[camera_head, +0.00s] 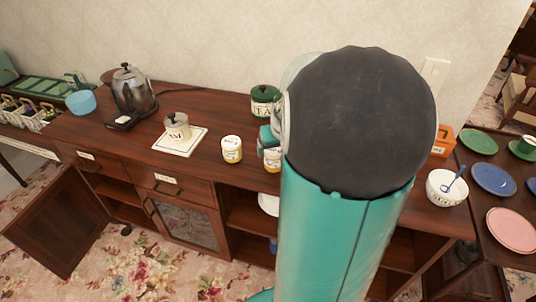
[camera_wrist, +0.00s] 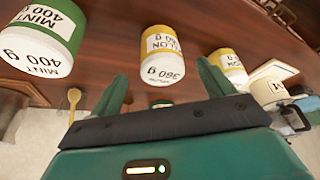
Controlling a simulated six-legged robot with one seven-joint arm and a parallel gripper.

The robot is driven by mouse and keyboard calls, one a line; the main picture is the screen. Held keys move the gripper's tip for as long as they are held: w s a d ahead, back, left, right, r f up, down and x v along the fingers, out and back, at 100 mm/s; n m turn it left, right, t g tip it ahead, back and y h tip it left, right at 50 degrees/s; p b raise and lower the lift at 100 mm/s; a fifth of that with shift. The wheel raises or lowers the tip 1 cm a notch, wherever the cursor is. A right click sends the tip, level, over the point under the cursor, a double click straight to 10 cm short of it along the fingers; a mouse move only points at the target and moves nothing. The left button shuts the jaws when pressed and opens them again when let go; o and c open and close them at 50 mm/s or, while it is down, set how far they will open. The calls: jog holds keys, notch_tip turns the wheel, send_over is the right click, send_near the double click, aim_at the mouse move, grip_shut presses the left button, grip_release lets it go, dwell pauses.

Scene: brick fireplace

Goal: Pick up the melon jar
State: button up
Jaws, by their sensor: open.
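A white jar with a yellow band and partly readable "LON 360 g" lettering (camera_wrist: 163,57) lies ahead between my gripper's fingertips (camera_wrist: 161,76) in the wrist view. My gripper is open and empty, with a finger toward each side of the jar; I cannot tell how far off it is. In the head view, this jar (camera_head: 272,160) is partly covered by my arm. A similar yellow-banded jar (camera_wrist: 230,66) stands to its right in the wrist view. It also shows in the head view (camera_head: 232,150), left of the first.
A green-and-white mint jar (camera_wrist: 45,38) is at the left of the wrist view.

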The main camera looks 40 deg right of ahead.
jog(key=x, duration=0.8)
jog(key=shift+w, duration=0.2)
jog(key=c, duration=1.3)
jog(key=shift+r, duration=0.2)
